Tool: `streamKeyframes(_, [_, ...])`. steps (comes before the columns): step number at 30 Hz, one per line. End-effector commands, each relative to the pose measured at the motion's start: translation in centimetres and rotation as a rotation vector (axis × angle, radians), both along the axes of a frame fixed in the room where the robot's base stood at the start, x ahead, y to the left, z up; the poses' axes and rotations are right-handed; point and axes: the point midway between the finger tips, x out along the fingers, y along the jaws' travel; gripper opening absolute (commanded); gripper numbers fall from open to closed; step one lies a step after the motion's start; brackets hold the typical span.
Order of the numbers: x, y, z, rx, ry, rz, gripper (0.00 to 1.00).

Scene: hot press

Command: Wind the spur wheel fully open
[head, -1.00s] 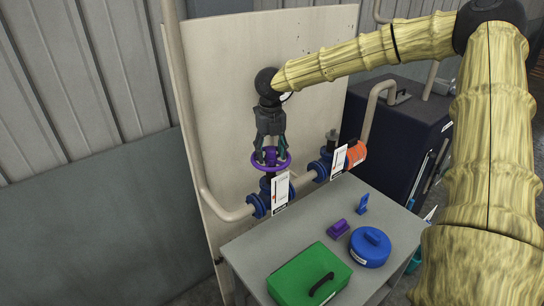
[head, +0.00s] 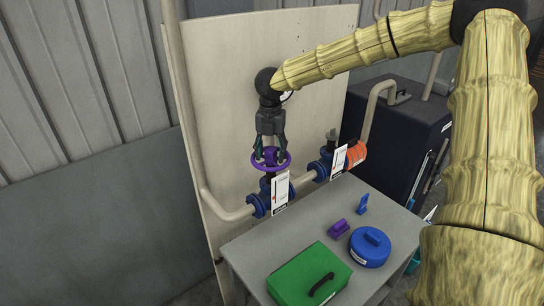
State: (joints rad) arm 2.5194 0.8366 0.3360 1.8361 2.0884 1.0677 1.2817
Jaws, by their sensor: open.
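The spur wheel looks to be the purple handwheel (head: 287,165) on top of the blue valve (head: 259,205) in the left part of the pipe run. My gripper (head: 270,153) points straight down over the wheel's hub. Its fingers are spread and reach down to about the wheel's level, inside the rim as seen from here. I cannot tell whether the fingertips touch the wheel. A white tag with a red mark (head: 280,192) hangs in front of the valve and hides part of it.
A second blue valve (head: 316,172) with an orange part (head: 356,153) sits to the right. The grey table (head: 250,248) in front holds a green box (head: 306,276), a round blue container (head: 370,248), a purple block (head: 339,230) and a small blue piece (head: 363,203). A pale board (head: 225,90) stands behind.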

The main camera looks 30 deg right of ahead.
Motion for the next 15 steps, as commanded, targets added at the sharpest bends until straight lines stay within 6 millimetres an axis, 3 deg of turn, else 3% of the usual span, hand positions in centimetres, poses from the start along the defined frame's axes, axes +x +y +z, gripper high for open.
streamKeyframes(15, [-0.01, -0.03, -0.08, -0.001, 0.0, -0.322, 0.54])
